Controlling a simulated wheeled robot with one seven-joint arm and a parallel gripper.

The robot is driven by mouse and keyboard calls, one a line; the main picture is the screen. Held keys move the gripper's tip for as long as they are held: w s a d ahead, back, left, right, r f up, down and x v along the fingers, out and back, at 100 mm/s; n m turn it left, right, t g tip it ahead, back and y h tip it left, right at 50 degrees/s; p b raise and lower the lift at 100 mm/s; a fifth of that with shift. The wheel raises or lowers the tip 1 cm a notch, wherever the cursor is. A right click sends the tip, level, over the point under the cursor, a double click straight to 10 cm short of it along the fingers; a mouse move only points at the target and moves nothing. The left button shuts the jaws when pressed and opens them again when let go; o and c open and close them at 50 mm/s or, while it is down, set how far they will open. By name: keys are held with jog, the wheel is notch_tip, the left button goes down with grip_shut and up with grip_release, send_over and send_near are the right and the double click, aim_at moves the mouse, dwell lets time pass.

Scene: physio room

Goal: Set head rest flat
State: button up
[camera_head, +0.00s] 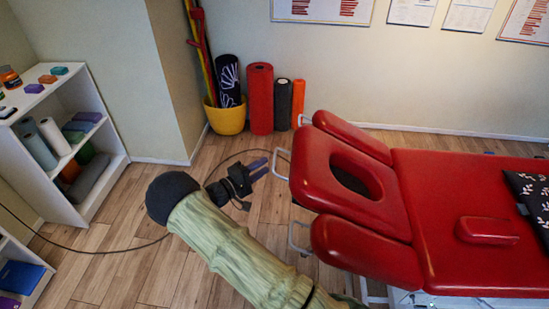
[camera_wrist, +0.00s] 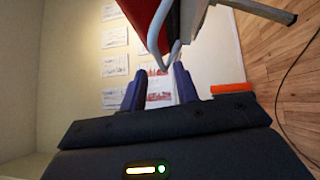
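The red head rest (camera_head: 312,178) with its oval face hole is at the left end of the red treatment table (camera_head: 440,185). Its exact tilt is hard to tell from this view. A grey metal bar loop (camera_head: 280,164) sticks out from its left edge. My gripper (camera_head: 262,168) is just left of this loop, its purple fingers pointing at it. In the wrist view, the fingers of my gripper (camera_wrist: 160,88) are apart, with nothing seen held between them. The metal loop (camera_wrist: 153,38) shows just beyond the fingertips, beside the red padding (camera_wrist: 139,12).
Red arm pads (camera_head: 365,250) flank the head rest, with another metal loop (camera_head: 293,238) below. Foam rollers (camera_head: 260,98) and a yellow bucket (camera_head: 226,118) stand by the wall. A white shelf (camera_head: 95,190) is at left. A cable (camera_head: 105,250) crosses the wood floor.

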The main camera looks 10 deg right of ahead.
aim_at(274, 159)
jog(key=x, duration=0.5)
jog(key=shift+w+d+p, duration=0.15)
jog(key=shift+d+p, duration=0.15)
jog(key=shift+p, duration=0.05)
grip_shut()
